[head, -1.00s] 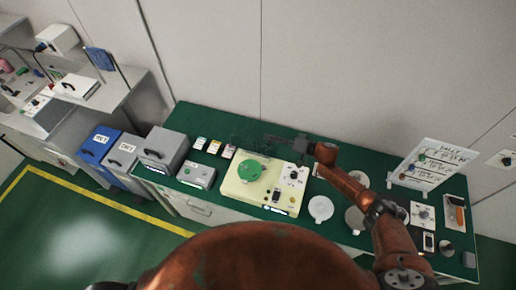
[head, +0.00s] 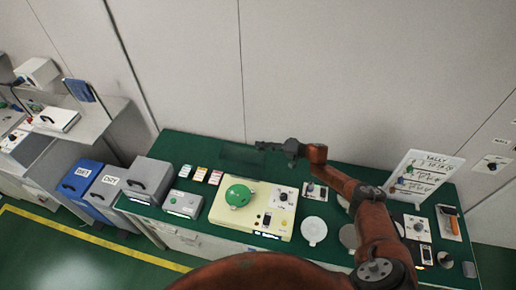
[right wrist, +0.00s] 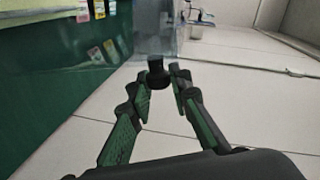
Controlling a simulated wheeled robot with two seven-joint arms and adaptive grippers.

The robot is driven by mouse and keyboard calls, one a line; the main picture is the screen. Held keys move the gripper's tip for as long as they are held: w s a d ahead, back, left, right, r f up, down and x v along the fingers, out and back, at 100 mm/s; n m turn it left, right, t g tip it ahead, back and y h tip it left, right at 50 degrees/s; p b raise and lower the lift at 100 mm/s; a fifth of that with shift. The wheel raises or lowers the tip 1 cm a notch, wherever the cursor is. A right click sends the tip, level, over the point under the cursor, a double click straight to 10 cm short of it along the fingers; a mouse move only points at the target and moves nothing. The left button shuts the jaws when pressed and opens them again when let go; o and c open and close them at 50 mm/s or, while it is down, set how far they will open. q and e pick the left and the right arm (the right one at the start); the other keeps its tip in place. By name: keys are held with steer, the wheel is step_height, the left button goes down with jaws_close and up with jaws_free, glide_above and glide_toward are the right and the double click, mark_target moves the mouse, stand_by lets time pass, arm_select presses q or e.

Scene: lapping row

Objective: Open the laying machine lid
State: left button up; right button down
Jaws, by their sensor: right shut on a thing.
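The cream machine (head: 216,212) stands on the green bench, with a round green plate (head: 239,195) on its top. A clear lid (head: 236,157) appears raised at the back of the machine; its outline is faint. In the right wrist view, the clear panel (right wrist: 153,38) carries a dark round knob (right wrist: 157,76). My right gripper (head: 262,146) is above the back of the bench. In the right wrist view, its fingers (right wrist: 162,82) are shut on the knob. My left gripper is out of view.
A grey box (head: 150,180) and small cards (head: 200,174) are left of the machine. Pale round discs (head: 314,230) and a white tally board (head: 424,176) are to its right. The wall rises close behind the bench.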

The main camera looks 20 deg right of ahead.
steer(key=c, duration=1.8)
jaws_free()
steer(key=shift+f, duration=0.1)
steer(key=v, duration=1.2)
steer(key=shift+c, duration=0.4)
